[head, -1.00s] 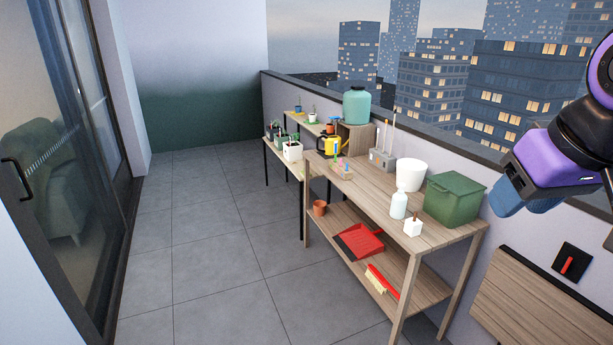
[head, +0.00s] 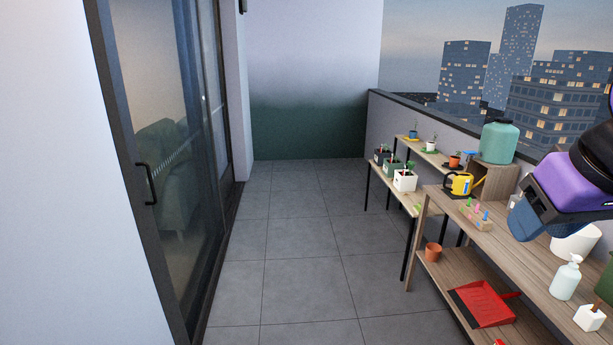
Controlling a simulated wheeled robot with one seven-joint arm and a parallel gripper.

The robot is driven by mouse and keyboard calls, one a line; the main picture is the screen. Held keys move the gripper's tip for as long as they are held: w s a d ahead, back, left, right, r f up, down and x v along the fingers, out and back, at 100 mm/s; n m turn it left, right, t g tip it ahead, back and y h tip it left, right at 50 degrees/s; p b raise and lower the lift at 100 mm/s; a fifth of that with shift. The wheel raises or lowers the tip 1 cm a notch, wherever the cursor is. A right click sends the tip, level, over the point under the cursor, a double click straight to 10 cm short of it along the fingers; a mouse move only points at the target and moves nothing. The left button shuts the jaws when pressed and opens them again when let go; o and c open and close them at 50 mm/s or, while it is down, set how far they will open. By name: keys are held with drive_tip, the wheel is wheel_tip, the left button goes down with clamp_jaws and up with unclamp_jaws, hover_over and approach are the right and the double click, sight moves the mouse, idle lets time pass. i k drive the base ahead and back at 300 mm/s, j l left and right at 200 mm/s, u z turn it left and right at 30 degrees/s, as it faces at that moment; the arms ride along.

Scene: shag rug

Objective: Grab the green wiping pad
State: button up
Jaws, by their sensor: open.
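I cannot make out a green wiping pad for certain in the head view. A small green spot (head: 418,208) shows at the near end of the low plant bench, too small to identify. Part of my purple and blue arm shows at the right edge, in front of the wooden workbench. My gripper itself is not in view.
The wooden workbench (head: 520,250) holds a yellow watering can (head: 460,184), white pot (head: 575,242) and soap bottle (head: 566,278). A red dustpan (head: 484,304) lies on its lower shelf. Tiled floor (head: 305,250) is clear between glass door (head: 165,150) and benches.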

sight(416, 208)
drive_tip(key=i+j, duration=0.15)
drive_tip(key=i, duration=0.65)
drive_tip(key=i+j, duration=0.1)
drive_tip(key=i, duration=2.4)
drive_tip(key=i+z, duration=0.1)
drive_tip(key=i, duration=0.5)
drive_tip(key=i+j+z, duration=0.1)
drive_tip(key=i, duration=0.45)
drive_tip(key=i+j+z, duration=0.1)
drive_tip(key=i+j, duration=0.15)
drive_tip(key=i, duration=0.3)
drive_tip(key=i+j+z, duration=0.1)
drive_tip(key=i+z, duration=0.2)
drive_tip(key=z, duration=0.15)
drive_tip(key=i+j+z, duration=0.15)
drive_tip(key=z, duration=0.3)
drive_tip(key=i+j+z, duration=0.3)
drive_tip(key=z, duration=0.2)
drive_tip(key=i+j+z, duration=0.2)
drive_tip(key=j+z, duration=0.25)
drive_tip(key=i+j+z, duration=0.1)
drive_tip(key=z, duration=0.3)
drive_tip(key=i+j+z, duration=0.15)
drive_tip(key=z, duration=0.25)
drive_tip(key=i+j+z, duration=0.1)
drive_tip(key=z, duration=0.3)
drive_tip(key=j+z, duration=0.45)
drive_tip(key=i+j+z, duration=0.1)
drive_tip(key=z, duration=0.3)
